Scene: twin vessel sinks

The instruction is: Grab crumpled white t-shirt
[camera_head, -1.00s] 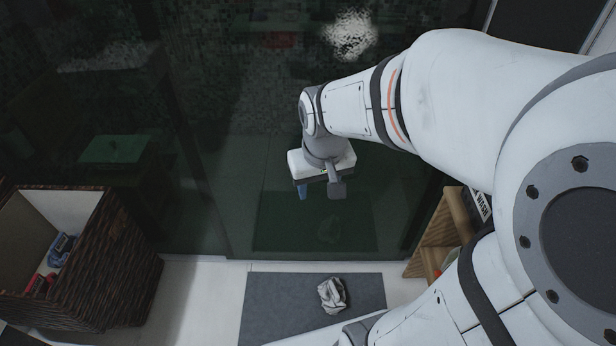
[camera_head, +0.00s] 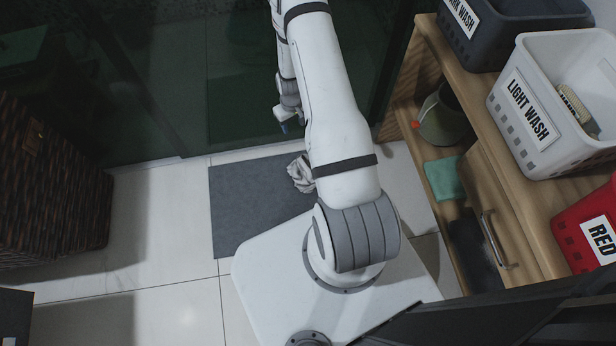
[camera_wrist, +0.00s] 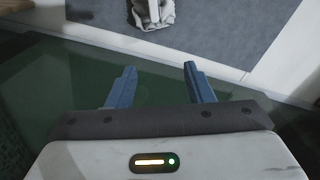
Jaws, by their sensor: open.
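The crumpled white t-shirt (camera_head: 300,173) lies on a dark grey mat (camera_head: 236,206) on the floor, partly covered by my arm in the head view. It also shows at the top edge of the wrist view (camera_wrist: 152,12), cut off by the frame. My gripper (camera_wrist: 159,78) is open and empty, its two blue fingers spread apart. In the head view my gripper (camera_head: 290,124) is beyond the mat's far edge, near the dark glass, apart from the shirt.
A dark glass panel (camera_head: 190,80) stands behind the mat. A wicker hamper (camera_head: 50,185) is at left. At right, a wooden shelf (camera_head: 490,130) holds a white "LIGHT WASH" basket (camera_head: 530,105), a dark basket (camera_head: 490,25) and a red one (camera_head: 585,225). Tiled floor left of the mat is clear.

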